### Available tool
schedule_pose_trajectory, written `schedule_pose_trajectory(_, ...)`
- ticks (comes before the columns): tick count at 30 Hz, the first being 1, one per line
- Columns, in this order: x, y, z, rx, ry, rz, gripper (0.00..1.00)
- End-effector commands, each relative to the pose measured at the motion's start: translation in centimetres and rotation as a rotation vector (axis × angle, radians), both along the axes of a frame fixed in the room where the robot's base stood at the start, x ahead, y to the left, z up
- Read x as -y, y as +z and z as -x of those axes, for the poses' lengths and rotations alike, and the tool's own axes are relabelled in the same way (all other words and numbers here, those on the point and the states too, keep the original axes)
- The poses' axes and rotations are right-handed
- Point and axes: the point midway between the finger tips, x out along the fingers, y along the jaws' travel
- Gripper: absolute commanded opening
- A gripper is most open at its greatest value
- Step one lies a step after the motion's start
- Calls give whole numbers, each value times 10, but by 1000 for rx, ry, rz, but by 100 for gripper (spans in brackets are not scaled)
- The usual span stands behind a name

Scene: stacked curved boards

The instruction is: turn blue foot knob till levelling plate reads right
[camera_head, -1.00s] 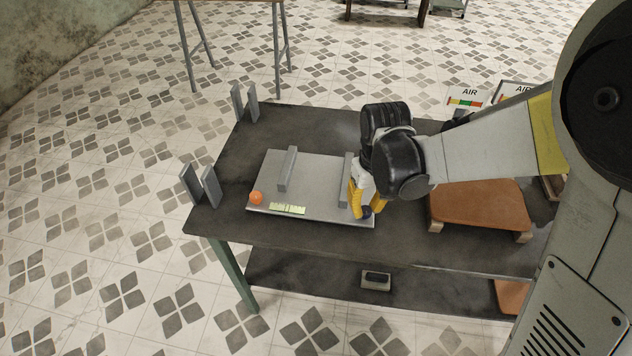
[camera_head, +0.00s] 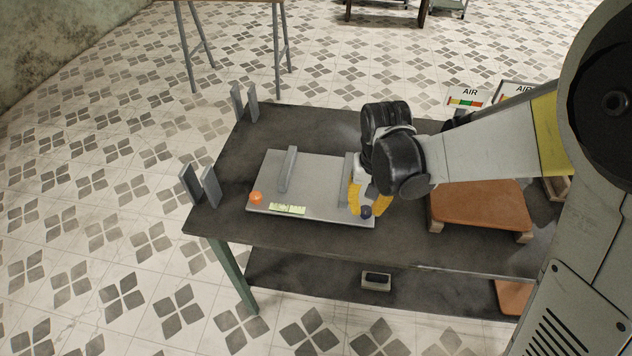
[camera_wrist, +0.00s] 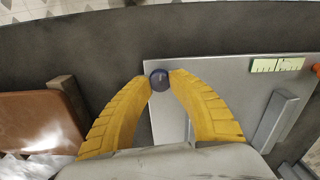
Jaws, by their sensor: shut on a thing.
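The levelling plate (camera_head: 318,175) is a flat grey plate on the dark table. A pale green level strip (camera_head: 287,209) lies along its near edge; its reading is too small to tell. An orange knob (camera_head: 256,198) sits at the near left corner. The dark blue foot knob (camera_head: 366,212) is at the near right corner, and it also shows in the wrist view (camera_wrist: 159,80). My gripper (camera_wrist: 160,78) has its two yellow fingers shut on the blue knob, one fingertip on each side. It also shows in the head view (camera_head: 368,203).
Grey bars (camera_head: 288,169) stand on the plate. Upright grey posts (camera_head: 200,185) stand at the table's left edge. An orange-brown curved board (camera_head: 480,205) on wooden blocks lies right of my gripper. A small dark box (camera_head: 376,281) sits on the lower shelf.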

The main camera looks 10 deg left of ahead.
Motion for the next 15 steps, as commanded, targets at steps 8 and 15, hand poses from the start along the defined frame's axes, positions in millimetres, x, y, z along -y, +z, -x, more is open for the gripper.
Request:
schedule_pose_trajectory(8,0,0,0,-1,-93,0,3)
schedule_pose_trajectory(15,0,-1,0,-1,-233,0,3)
